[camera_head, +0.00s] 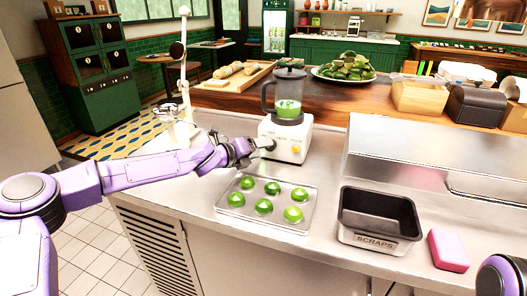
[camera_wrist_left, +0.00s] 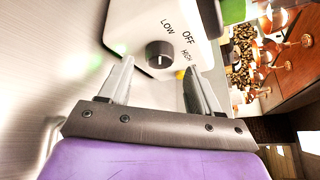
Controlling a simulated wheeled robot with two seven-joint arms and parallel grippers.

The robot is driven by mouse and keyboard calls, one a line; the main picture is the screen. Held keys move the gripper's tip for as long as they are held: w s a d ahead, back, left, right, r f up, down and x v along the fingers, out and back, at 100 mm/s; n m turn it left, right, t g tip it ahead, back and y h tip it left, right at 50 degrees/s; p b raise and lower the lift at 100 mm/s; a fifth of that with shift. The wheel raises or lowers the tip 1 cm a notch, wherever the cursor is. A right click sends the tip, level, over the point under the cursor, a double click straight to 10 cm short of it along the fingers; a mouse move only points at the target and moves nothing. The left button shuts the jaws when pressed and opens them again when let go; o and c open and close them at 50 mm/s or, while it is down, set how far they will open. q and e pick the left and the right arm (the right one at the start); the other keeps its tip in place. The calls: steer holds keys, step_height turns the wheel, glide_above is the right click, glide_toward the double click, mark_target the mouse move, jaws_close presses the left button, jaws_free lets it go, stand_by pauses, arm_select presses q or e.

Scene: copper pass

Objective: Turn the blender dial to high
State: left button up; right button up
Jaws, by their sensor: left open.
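The blender (camera_head: 288,115) stands on the steel counter, with green contents in its jug and a white base. Its dark round dial (camera_wrist_left: 159,55) shows in the left wrist view on the white base, with LOW, OFF and HIGH printed around it. I cannot tell surely which label the dial points to. My left gripper (camera_head: 258,147) is at the front of the base. In the left wrist view the gripper (camera_wrist_left: 160,70) is open, its fingertips on either side of the dial and seemingly apart from it. My right gripper is out of view.
A tray (camera_head: 238,217) of green round pieces lies in front of the blender. A black SCRAPS bin (camera_head: 377,217) and a pink block (camera_head: 447,250) are to the right. A yellow spot (camera_head: 296,150) is on the blender base. A wooden board with bread (camera_head: 236,70) is behind.

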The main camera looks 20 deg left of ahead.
arm_select(q)
steer(key=x, duration=0.2)
steer(key=shift+w, duration=0.3)
steer(key=c, duration=1)
steer(key=shift+c, duration=0.2)
